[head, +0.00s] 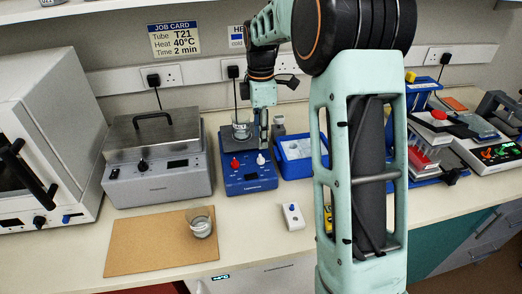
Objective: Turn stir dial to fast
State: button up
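The blue stirrer hotplate (250,184) stands on the bench in the head view, with a red dial (235,163) at its front left and a white dial (261,159) at its front right. Their labels are too small to read, so I cannot tell which one is the stir dial. A glass beaker (241,129) stands on its top plate. My gripper (264,146) points down just above the white dial. I cannot tell whether it touches the dial, or whether its fingers are open or shut.
A grey lidded bath (155,185) stands to the left, beside a white oven (45,110). A blue tray (295,170) is close on the right. A small white switch box (292,215) and a cork mat (150,250) with a beaker (200,224) lie in front.

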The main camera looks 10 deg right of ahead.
aim_at(261, 156)
notch_tip(261, 156, down, 8)
jog(key=shift+r, duration=0.15)
jog(key=shift+c, duration=0.4)
grip_shut()
